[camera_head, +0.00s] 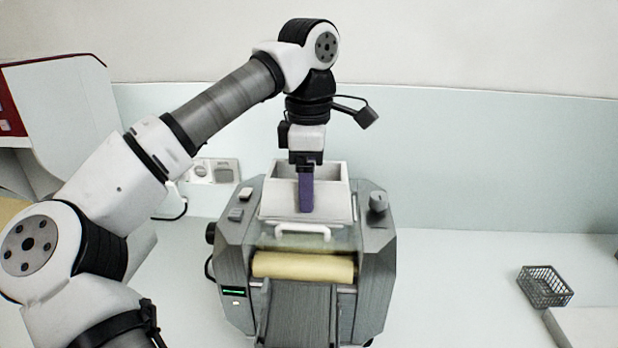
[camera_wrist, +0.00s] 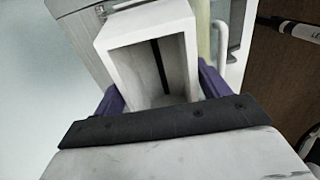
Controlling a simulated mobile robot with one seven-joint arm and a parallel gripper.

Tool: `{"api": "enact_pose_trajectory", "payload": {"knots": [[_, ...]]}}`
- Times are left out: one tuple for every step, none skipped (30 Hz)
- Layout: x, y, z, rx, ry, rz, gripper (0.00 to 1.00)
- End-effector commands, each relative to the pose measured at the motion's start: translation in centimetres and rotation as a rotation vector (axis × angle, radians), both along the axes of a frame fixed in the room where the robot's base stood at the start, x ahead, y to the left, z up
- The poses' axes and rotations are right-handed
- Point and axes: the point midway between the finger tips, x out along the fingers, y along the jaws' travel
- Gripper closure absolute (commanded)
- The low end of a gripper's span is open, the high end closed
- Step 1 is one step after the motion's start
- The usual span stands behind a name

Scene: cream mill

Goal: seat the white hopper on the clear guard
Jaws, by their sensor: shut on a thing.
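The white hopper (camera_head: 338,205), an open-topped box, is upright over the top of the grey mill, between its side housings. My gripper (camera_head: 306,192) points down and is shut on the hopper; one purple finger shows against it in the head view. In the wrist view both purple fingers flank the hopper (camera_wrist: 142,36), and a dark slot shows inside it. The clear guard (camera_head: 340,241) is a faint see-through panel below the hopper, above the cream roller, with a white handle (camera_head: 303,230) in front. I cannot tell whether hopper and guard touch.
The mill (camera_head: 376,270) has a knob (camera_head: 378,201) at right, switches at left and a grey chute (camera_head: 301,315) in front. A dark wire basket (camera_head: 545,286) stands at the right. The counter between is clear. A wall socket (camera_head: 213,171) is behind.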

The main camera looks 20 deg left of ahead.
Motion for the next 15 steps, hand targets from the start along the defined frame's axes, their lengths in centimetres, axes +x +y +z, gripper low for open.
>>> {"api": "enact_pose_trajectory", "payload": {"knots": [[0.0,-0.01,0.02,0.0,0.0,0.0,0.52],[0.0,-0.01,0.03,0.0,0.0,0.0,0.52],[0.0,-0.01,0.02,0.0,0.0,0.0,0.52],[0.0,-0.01,0.02,0.0,0.0,0.0,0.52],[0.0,-0.01,0.01,0.0,0.0,0.0,0.52],[0.0,-0.01,0.0,0.0,0.0,0.0,0.52],[-0.01,-0.01,-0.02,0.0,0.0,0.0,0.52],[-0.01,-0.01,-0.04,0.0,0.0,0.0,0.52],[-0.01,-0.01,-0.07,0.0,0.0,0.0,0.52],[-0.01,-0.01,-0.1,0.0,0.0,0.0,0.52],[-0.01,-0.01,-0.14,0.0,0.0,0.0,0.52],[0.0,-0.01,-0.18,0.0,0.0,0.0,0.52],[0.0,-0.01,-0.21,0.0,0.0,0.0,0.52],[0.0,-0.01,-0.24,0.0,0.0,0.0,0.52],[0.0,-0.01,-0.28,0.0,0.0,0.0,0.52]]}}
